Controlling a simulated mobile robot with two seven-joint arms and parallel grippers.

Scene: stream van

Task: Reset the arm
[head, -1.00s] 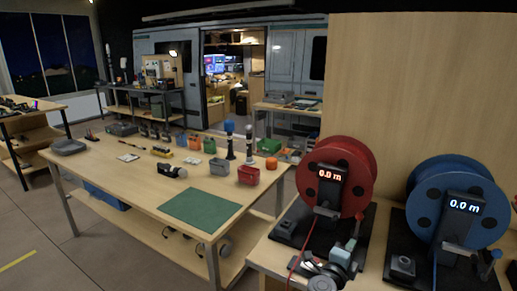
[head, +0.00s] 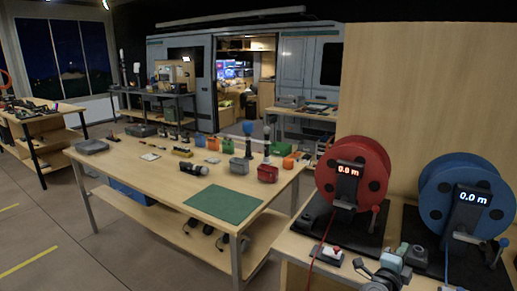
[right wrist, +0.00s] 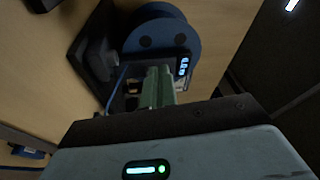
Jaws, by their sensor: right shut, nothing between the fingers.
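My right gripper (head: 393,264) is at the lower right of the head view, low over the front of the reel bench, before the blue reel's base. Its jaws are shut and empty. In the right wrist view its green fingers (right wrist: 158,88) lie together and point towards the blue reel (right wrist: 160,38), whose lit display shows beside them. I cannot tell whether the fingertips touch anything. My left gripper is not in view.
The red reel (head: 353,180) and blue reel (head: 466,195) stand on black bases.

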